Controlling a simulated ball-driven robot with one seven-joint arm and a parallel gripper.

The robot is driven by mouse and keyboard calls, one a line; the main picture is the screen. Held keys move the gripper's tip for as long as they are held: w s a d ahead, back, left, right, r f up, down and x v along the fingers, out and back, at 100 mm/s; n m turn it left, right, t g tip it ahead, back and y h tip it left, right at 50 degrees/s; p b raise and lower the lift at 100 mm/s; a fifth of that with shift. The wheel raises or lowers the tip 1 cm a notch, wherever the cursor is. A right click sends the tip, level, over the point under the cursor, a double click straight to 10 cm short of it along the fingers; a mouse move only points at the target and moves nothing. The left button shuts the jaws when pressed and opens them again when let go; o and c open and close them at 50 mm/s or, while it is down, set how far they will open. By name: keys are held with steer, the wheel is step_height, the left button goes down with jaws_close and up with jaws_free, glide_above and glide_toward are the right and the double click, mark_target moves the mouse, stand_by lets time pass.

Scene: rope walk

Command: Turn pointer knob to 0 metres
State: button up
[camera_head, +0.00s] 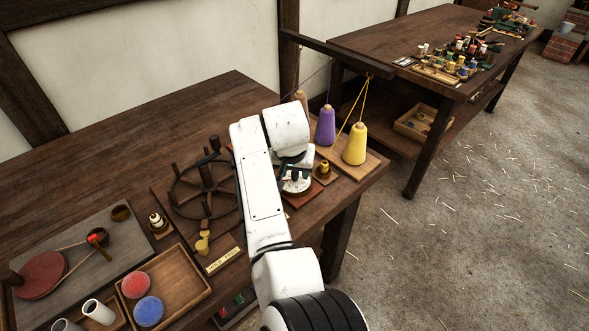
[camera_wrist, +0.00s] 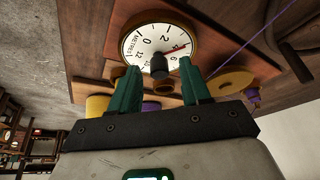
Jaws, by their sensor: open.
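A round white dial with a brass rim (camera_wrist: 135,45) and the word METRES fills the top middle of the wrist view. Its 0, 2 and 6 are readable. A thin red pointer (camera_wrist: 178,49) points to the right, between the 2 and the 6, away from the 0. A dark knob (camera_wrist: 159,60) stands out from the dial's centre. My gripper (camera_wrist: 159,68) is open, its green fingers on either side of the knob, with gaps showing. In the head view the dial (camera_head: 296,185) shows partly beneath my wrist; my arm hides the rest.
Yellow (camera_head: 354,145) and purple (camera_head: 325,126) thread cones stand right of the dial, with threads rising to a beam. A small spool (camera_head: 324,170) is close beside the dial. A dark spoked wheel (camera_head: 205,185) lies to the left. The bench's right edge is near.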

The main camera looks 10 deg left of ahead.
jaws_close()
steer(key=shift+r+n+p, duration=0.15)
steer(key=shift+n+p, duration=0.15)
steer(key=shift+p, duration=0.1)
